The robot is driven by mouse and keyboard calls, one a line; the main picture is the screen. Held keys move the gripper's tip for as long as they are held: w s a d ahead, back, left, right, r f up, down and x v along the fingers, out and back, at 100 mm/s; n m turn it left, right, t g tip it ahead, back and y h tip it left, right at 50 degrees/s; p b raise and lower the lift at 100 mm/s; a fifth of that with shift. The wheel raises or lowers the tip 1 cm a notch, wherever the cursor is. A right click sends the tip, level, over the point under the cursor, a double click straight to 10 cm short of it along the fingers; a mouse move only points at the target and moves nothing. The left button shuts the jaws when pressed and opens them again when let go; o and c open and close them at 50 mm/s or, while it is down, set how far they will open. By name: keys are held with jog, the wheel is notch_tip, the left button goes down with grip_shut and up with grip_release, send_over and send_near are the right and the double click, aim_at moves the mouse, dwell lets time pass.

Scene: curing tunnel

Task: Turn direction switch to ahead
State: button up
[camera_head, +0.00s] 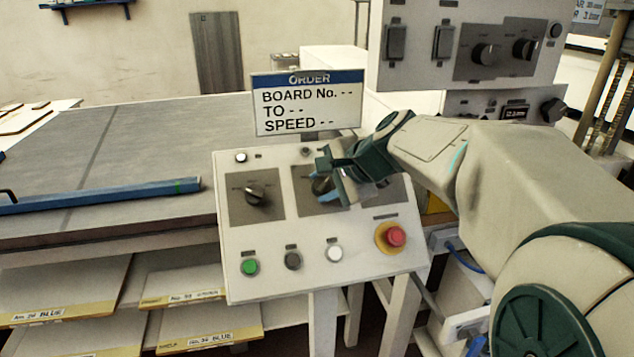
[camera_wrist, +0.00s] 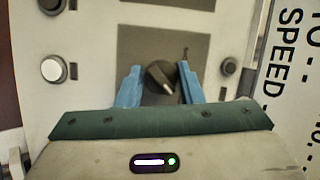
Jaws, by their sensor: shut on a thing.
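A sloped white control panel (camera_head: 290,230) stands in the middle of the head view. A black rotary knob (camera_head: 255,193) sits on a grey plate at its left. A second rotary knob (camera_wrist: 160,78) on a dark plate shows in the wrist view, its pale pointer slanted. My gripper (camera_head: 330,188) is at this second knob, one blue finger on each side of it, shut on it. In the head view my gripper hides most of this knob and its plate. I cannot read the labels, so which knob is the direction switch is not certain.
An order sign (camera_head: 308,103) stands behind the panel. Below are a green button (camera_head: 250,267), a black button (camera_head: 292,260), a white button (camera_head: 334,253) and a red emergency stop (camera_head: 394,236). A taller grey control box (camera_head: 420,75) stands behind; a flat conveyor bed (camera_head: 130,150) lies left.

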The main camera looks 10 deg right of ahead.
jog(key=o, duration=0.7)
jog(key=v, duration=1.4)
jog(key=shift+p, duration=0.4)
jog(key=shift+w, duration=0.1)
jog(key=s+a+f+n+g+h+p, duration=0.2)
jog(key=s+f+n, duration=0.4)
jog(key=f+n, duration=0.1)
jog(key=s+a+f+n+g+h+p, duration=0.2)
jog(key=s+f+n, duration=0.3)
jog(key=f, duration=0.5)
jog(key=shift+s+a+n+g+h+p, duration=0.4)
jog(key=shift+a+n+g+p, duration=0.25)
jog(key=shift+a+n+g, duration=0.2)
